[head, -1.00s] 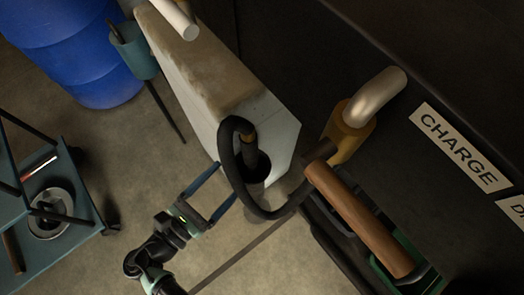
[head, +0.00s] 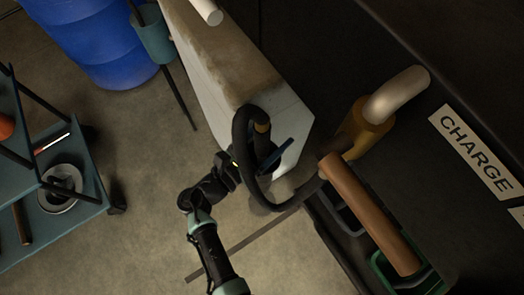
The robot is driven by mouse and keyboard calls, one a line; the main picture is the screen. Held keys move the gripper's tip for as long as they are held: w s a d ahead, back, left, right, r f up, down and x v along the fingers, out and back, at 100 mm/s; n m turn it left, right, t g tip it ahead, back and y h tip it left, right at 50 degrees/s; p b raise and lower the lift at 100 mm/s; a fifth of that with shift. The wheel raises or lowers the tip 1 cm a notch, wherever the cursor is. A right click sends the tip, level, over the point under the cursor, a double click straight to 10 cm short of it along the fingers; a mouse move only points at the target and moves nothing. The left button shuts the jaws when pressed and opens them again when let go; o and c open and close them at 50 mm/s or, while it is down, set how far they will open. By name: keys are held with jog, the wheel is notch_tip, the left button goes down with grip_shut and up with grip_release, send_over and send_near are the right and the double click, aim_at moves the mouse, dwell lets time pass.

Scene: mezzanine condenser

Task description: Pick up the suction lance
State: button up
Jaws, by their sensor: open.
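The suction lance (head: 262,128) appears to be the dark upright piece with a brass collar at the end of the pale block. A thick black hose (head: 243,165) loops from its top down and round toward the brass fitting. Its lower part is hidden by my gripper and the hose. My gripper (head: 277,152) is open at the lance, just below the brass collar. One blue finger shows on the right side of the lance; the other is mostly hidden behind the hose. I cannot tell whether the fingers touch the lance.
The pale block (head: 235,80) stands behind the lance. A brass fitting with a metal elbow (head: 398,95) and a brown cylinder (head: 370,215) are at right, beside a green bin (head: 432,280). A blue cart (head: 85,195) is at left, a blue drum (head: 95,40) behind. Floor between is clear.

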grip_shut()
dwell(0.3)
jog(key=shift+r, duration=0.1)
dwell(1.0)
